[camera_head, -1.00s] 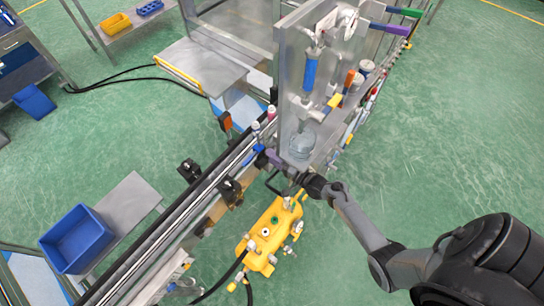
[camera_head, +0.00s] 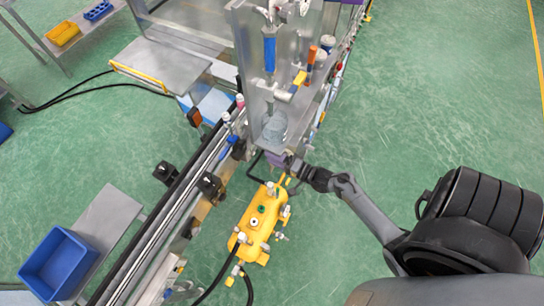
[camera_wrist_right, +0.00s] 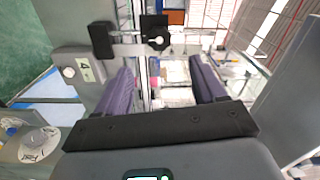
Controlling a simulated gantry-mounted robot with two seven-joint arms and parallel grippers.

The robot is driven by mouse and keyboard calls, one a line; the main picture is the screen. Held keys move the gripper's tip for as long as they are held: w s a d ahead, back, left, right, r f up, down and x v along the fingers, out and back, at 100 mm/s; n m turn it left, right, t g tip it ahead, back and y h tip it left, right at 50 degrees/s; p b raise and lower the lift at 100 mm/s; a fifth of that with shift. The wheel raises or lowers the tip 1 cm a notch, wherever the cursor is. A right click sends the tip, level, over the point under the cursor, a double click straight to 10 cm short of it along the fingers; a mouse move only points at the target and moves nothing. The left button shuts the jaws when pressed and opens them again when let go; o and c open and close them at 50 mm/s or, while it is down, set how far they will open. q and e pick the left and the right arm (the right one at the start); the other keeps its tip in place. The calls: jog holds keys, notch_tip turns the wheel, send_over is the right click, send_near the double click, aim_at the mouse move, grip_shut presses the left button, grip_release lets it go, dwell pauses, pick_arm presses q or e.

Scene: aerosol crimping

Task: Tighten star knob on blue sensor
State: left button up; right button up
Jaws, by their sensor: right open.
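My right gripper (camera_head: 280,160) is at the near end of the machine panel, just above the yellow tank in the head view. Its purple fingers are apart with nothing between them in the right wrist view (camera_wrist_right: 163,85). A small blue part (camera_head: 229,141), possibly the blue sensor, sits on the conveyor rail left of the gripper, apart from it. The star knob is too small to make out in the head view. In the right wrist view, a black block with a white-marked round knob (camera_wrist_right: 158,41) lies beyond the fingertips; I cannot tell whether it belongs to the sensor. My left gripper is out of view.
The conveyor (camera_head: 165,225) runs diagonally with black blocks (camera_head: 208,184) on its side. The upright metal panel (camera_head: 250,70) and a clear dome (camera_head: 273,126) are close to the gripper. A yellow tank (camera_head: 258,222) stands below. The green floor (camera_head: 400,110) at right is open.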

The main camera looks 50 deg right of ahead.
jog(key=s+a+r+n+g+p, duration=0.3)
jog(key=a+r+n+g+p, duration=0.25)
jog(key=a+r+n, duration=0.6)
jog(key=s+a+r+n+g+h, duration=0.2)
jog(key=s+r+n+g+h, duration=0.1)
jog(key=s+g, duration=0.5)
jog(key=s+r+n, duration=0.1)
jog(key=s, duration=0.2)
jog(key=shift+s+a+r, duration=0.15)
jog(key=shift+s+a, duration=0.05)
jog(key=shift+s, duration=0.15)
jog(key=shift+g, duration=0.25)
